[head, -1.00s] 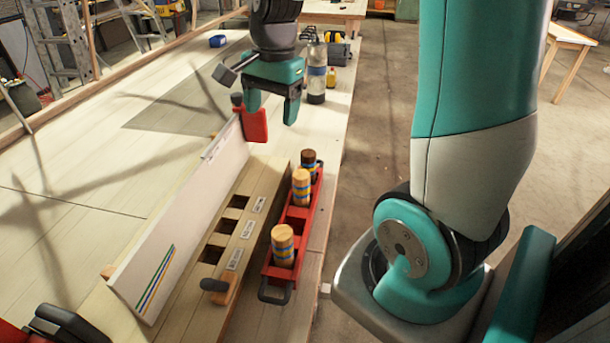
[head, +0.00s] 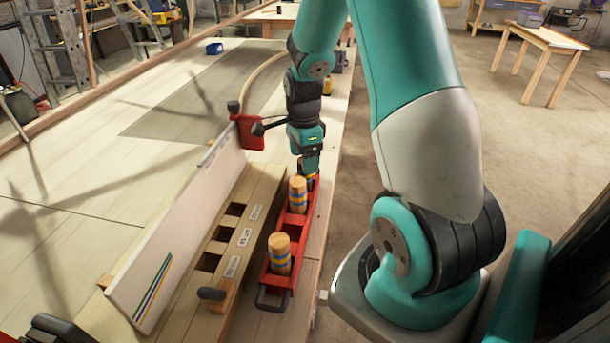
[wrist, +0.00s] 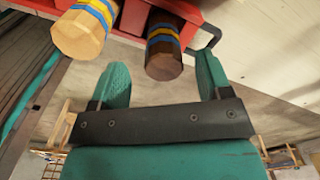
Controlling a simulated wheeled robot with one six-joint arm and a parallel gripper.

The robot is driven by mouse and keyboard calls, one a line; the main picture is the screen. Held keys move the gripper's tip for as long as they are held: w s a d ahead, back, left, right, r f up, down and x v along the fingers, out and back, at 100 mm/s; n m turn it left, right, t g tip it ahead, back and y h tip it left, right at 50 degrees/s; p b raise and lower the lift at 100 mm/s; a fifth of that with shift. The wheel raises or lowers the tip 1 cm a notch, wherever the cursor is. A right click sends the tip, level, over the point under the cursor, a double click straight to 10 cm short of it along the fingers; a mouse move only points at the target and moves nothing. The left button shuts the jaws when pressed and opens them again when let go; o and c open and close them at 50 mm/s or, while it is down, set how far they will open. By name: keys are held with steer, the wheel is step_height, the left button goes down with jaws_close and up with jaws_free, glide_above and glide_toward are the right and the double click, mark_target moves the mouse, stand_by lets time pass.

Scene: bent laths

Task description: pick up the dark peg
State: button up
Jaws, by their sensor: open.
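The dark peg (wrist: 164,64), dark brown with blue and yellow bands, stands in the far end of the red rack (head: 266,276). My gripper (head: 308,168) is open at that far end and hides most of the peg in the head view. In the wrist view my gripper (wrist: 163,75) has one finger on each side of the dark peg's end, with gaps visible and nothing held. A light wooden peg (wrist: 78,34) is just left of the left finger. In the head view the light pegs are a middle one (head: 298,196) and a near one (head: 280,254).
A wooden block (head: 228,247) with square holes and labels lies left of the rack. A tall white board (head: 180,235) with coloured stripes stands beyond it. A red clamp (head: 250,132) stands near my gripper. The bench's right edge is close to the rack.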

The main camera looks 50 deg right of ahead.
steer(key=shift+w+d+f+p, duration=0.1)
steer(key=shift+f+p, duration=0.3)
steer(key=shift+f, duration=0.95)
steer(key=shift+d+f+p, duration=0.1)
steer(key=shift+f+p, duration=0.3)
steer(key=shift+f, duration=0.9)
steer(key=c, duration=1)
steer(key=shift+c, duration=0.2)
steer(key=shift+r, duration=0.1)
step_height(320, 180, up, 20)
steer(key=b, duration=0.2)
